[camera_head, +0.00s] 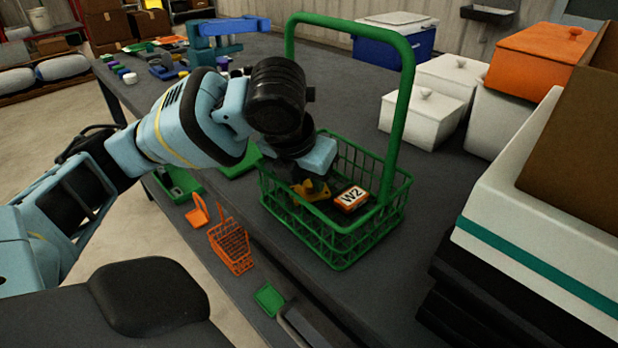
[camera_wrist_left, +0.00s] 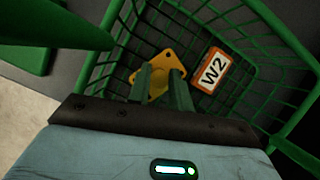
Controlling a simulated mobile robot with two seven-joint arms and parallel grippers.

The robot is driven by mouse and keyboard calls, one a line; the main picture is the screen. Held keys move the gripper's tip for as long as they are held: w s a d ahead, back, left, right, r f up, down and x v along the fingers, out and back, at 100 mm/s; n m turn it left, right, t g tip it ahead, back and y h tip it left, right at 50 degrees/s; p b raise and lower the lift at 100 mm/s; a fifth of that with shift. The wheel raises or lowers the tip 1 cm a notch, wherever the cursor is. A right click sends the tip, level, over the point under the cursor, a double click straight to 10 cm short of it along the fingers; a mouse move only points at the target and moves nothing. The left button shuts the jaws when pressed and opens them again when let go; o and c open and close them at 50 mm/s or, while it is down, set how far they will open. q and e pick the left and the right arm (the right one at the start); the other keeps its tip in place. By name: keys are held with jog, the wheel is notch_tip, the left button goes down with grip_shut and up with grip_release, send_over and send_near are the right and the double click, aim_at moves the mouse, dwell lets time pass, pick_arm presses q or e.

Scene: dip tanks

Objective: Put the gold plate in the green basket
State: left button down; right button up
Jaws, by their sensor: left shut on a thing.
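The green basket (camera_head: 385,222) is a wire basket with a tall arched handle, standing on the dark table. My left gripper (camera_head: 306,187) reaches down into it from above. In the left wrist view its two fingers (camera_wrist_left: 162,85) are shut on the gold plate (camera_wrist_left: 150,58), a flat yellow-gold piece with holes. In the head view the gold plate (camera_head: 317,191) shows at the fingertips, inside the basket walls. I cannot tell whether the plate touches the basket floor. My right gripper is not in view.
A small orange basket (camera_head: 231,248) stands at the table's near edge. White lidded tanks (camera_head: 422,115) and an orange one (camera_head: 537,58) stand to the right.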

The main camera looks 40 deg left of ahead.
pick_arm(q)
jog(key=shift+s+f, duration=0.1)
jog(key=shift+f, duration=0.2)
jog(key=shift+d+f, duration=0.1)
jog(key=shift+f, duration=0.05)
jog(key=c, duration=1.4)
grip_release()
jog(key=shift+f, duration=0.15)
jog(key=shift+o, duration=0.7)
jog(key=shift+r, duration=0.35)
jog(key=p+v, duration=0.2)
jog(key=v, duration=0.4)
jog(key=shift+r, duration=0.4)
jog(key=shift+s+r, duration=0.15)
jog(key=shift+r, duration=0.3)
